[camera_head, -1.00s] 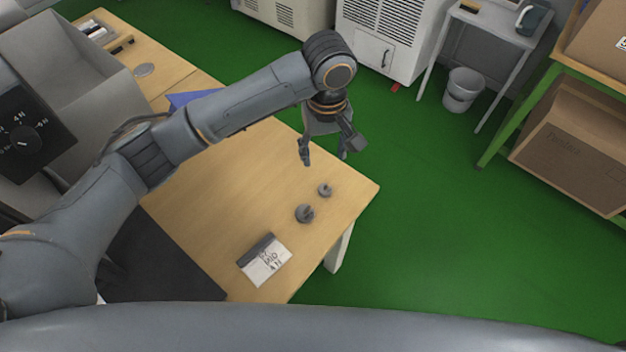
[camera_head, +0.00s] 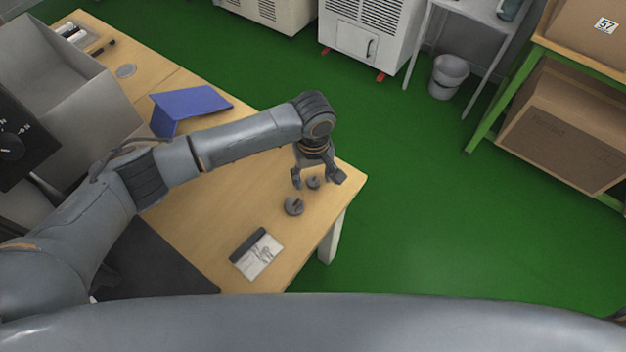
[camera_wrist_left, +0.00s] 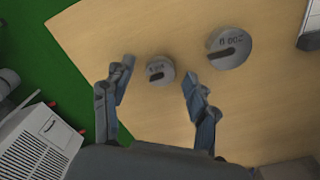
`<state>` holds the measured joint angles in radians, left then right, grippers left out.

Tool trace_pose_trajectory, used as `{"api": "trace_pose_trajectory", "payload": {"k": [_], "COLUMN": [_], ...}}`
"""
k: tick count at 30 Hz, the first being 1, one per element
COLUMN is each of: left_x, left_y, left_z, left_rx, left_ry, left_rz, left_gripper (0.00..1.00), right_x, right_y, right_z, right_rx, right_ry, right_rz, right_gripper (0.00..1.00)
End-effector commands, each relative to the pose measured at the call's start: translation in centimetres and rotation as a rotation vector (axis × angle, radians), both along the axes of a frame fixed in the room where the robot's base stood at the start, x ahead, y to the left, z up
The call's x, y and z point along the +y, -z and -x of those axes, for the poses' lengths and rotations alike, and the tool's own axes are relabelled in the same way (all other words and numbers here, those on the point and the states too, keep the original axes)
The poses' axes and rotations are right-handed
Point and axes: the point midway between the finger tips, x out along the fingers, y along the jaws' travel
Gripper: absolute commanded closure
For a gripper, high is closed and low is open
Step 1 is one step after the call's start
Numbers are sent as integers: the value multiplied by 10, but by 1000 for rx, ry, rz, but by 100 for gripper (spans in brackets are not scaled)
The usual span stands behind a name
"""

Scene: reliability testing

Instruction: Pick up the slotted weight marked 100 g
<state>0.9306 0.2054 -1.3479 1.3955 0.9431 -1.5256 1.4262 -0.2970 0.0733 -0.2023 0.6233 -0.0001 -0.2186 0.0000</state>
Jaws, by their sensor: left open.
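Two grey, round slotted weights lie on the wooden table (camera_head: 225,225). The smaller weight (camera_head: 313,184) also shows in the left wrist view (camera_wrist_left: 160,70), where its marking is too small to read surely. The larger weight (camera_head: 293,206) also shows in the wrist view (camera_wrist_left: 229,47), with an upside-down marking that looks like 200 g. My left gripper (camera_head: 317,181) is open and points down above the smaller weight. In the wrist view, the smaller weight sits between the two open fingers (camera_wrist_left: 159,72), with clear space on both sides. My right gripper is not in view.
A black-and-white card or box (camera_head: 257,254) lies near the table's front edge. A blue angled object (camera_head: 190,105) stands behind my left arm. The table's right edge is close to the weights, with green floor (camera_head: 430,210) beyond.

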Motion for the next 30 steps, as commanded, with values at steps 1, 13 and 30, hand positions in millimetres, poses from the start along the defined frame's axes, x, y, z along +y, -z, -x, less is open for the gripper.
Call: {"api": "trace_pose_trajectory", "payload": {"k": [1,13,30], "left_x": [0,0,-1], "left_y": [0,0,-25], "left_z": [0,0,-1], "left_rx": [0,0,-2], "left_ry": [0,1,2], "left_rz": [0,0,3], "left_gripper": [42,97,100], "right_x": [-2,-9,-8], "right_y": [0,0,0], "right_z": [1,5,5], "right_rx": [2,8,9], "right_ry": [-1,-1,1], "right_rz": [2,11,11], "right_gripper": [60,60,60]}}
